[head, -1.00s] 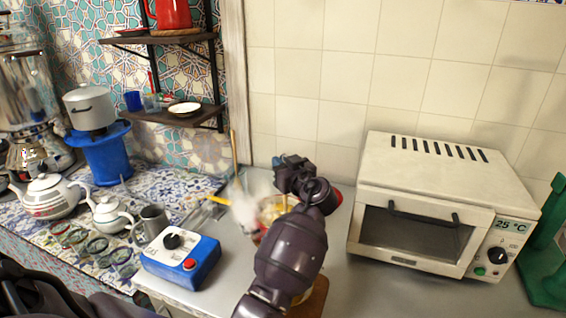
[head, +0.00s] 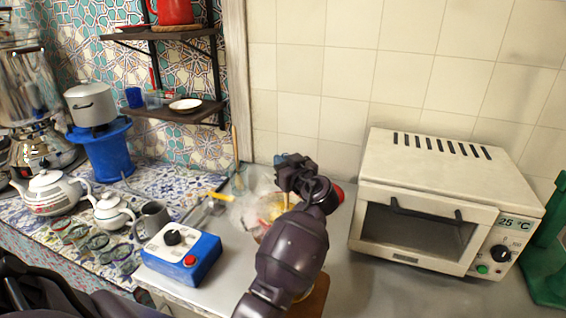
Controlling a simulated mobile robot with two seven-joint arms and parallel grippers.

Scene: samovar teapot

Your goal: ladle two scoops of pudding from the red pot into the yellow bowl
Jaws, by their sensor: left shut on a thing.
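My left arm reaches in over the counter, and its dark gripper (head: 292,172) is above the far side of a steaming pot. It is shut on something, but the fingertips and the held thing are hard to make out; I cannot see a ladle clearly. Pale yellow pudding (head: 272,208) shows just left of my wrist, under white steam. The red pot is mostly hidden by steam and my arm; a red part (head: 338,194) shows right of my wrist. I cannot make out the yellow bowl clearly. My right gripper is not in view.
A blue control box (head: 182,262) with a red button stands left of the pot. A white oven (head: 440,205) stands at right. A grey mug (head: 153,222) and white teapots (head: 48,194) are at left. A brown board (head: 315,300) lies under my arm.

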